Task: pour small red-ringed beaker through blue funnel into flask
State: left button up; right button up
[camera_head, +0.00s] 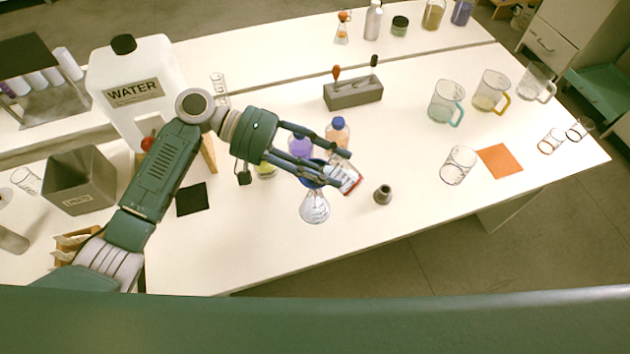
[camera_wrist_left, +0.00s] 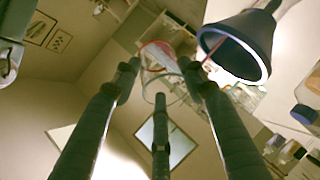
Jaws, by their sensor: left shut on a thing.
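My left gripper (camera_head: 338,170) is shut on the small red-ringed beaker (camera_head: 349,181), which is clear glass and strongly tilted. In the left wrist view the beaker (camera_wrist_left: 158,58) shows its red ring between the fingers. The blue funnel (camera_head: 310,181) sits at the top of the clear flask (camera_head: 314,208), partly hidden by my fingers. The beaker is just right of the funnel. In the left wrist view the funnel (camera_wrist_left: 242,46) is a dark cone with a blue rim. A thin red streak shows by its mouth; I cannot tell if it is liquid. My right gripper is not in view.
A clear beaker (camera_head: 458,166) stands by an orange mat (camera_head: 499,161). Several handled jugs stand behind.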

pick_arm(q)
jog(key=shift+w+a+f+h+b, duration=0.2)
jog(key=shift+h+b, duration=0.3)
jog(key=shift+b, duration=0.45)
dwell(2.0)
jog(key=shift+w+a+n+g+h+b, duration=0.25)
jog(key=shift+a+n+g+h+b, duration=0.25)
jog(key=shift+b, duration=0.45)
dwell(2.0)
jog(key=shift+r+h, duration=0.35)
jog(key=shift+h, duration=0.05)
dwell(1.7)
